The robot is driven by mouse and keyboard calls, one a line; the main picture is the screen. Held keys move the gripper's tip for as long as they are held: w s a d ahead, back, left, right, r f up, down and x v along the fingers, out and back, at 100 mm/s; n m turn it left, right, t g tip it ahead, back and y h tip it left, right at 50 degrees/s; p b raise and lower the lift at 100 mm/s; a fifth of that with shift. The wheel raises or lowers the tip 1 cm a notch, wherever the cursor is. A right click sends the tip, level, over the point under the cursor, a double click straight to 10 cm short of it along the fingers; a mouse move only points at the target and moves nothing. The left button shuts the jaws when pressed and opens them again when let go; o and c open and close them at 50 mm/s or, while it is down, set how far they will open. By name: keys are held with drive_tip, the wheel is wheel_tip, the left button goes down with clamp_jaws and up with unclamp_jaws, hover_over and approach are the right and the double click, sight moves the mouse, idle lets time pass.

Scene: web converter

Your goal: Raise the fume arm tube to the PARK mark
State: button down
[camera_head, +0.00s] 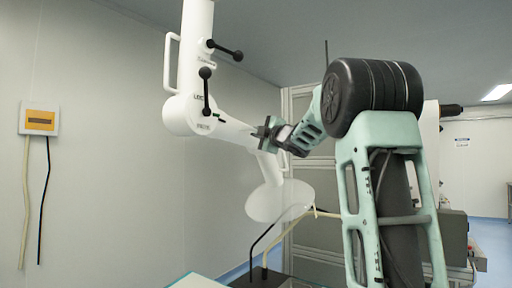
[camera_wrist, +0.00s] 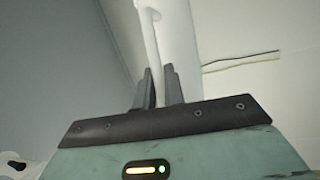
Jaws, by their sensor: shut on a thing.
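The white fume arm stands in the head view. Its upper tube (camera_head: 196,60) drops to a round joint (camera_head: 185,115), and its lower tube (camera_head: 235,131) slopes down to the right from there. A pale hood (camera_head: 275,201) hangs at the lower end. My gripper (camera_head: 263,131) is at the lower tube's far part. In the wrist view my gripper (camera_wrist: 158,72) is shut on a thin white handle bar (camera_wrist: 149,35), with the wide white tube (camera_wrist: 182,40) behind it.
Two black-knobbed levers (camera_head: 206,90) stick out by the joint. A white side handle (camera_head: 170,62) is on the upper tube. A wall box (camera_head: 40,118) with two hanging cables is at left. A grey-framed machine (camera_head: 320,185) stands behind my arm. The space left of the hood looks clear.

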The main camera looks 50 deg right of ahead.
drive_tip(key=shift+s+r+n+t, duration=0.1)
drive_tip(key=shift+r+n+t, duration=0.3)
drive_tip(key=shift+r, duration=0.95)
drive_tip(key=c, duration=1.5)
unclamp_jaws()
drive_tip(key=shift+f, duration=0.15)
drive_tip(key=shift+s+f, duration=0.1)
drive_tip(key=shift+s, duration=0.1)
drive_tip(key=b+v, duration=0.5)
drive_tip(key=v, duration=1.2)
drive_tip(key=shift+r, duration=0.35)
